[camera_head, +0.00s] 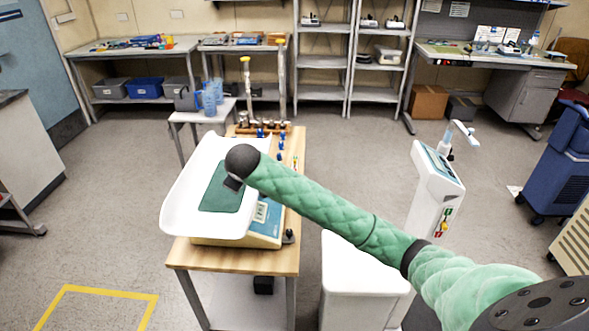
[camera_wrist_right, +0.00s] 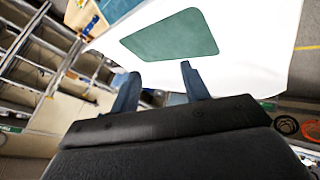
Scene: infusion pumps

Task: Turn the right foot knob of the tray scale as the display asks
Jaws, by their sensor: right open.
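The tray scale stands on a wooden-topped table, with a white curved tray (camera_head: 188,193) and a green mat (camera_head: 222,190) in it. Its yellowish base (camera_head: 240,240) shows below the tray. The display (camera_head: 261,212) is on the blue front panel; its text is too small to read. The right foot knob (camera_head: 289,236), small and black, sits at the base's right front corner. My right gripper (camera_head: 234,184) is over the tray and mat, left of the knob and apart from it. In the wrist view its two fingers (camera_wrist_right: 160,70) are spread and empty, pointing toward the mat (camera_wrist_right: 172,36).
Behind the tray, a wooden rack (camera_head: 262,129) and small blue and metal items stand on the table (camera_head: 292,190). Floor at left is clear.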

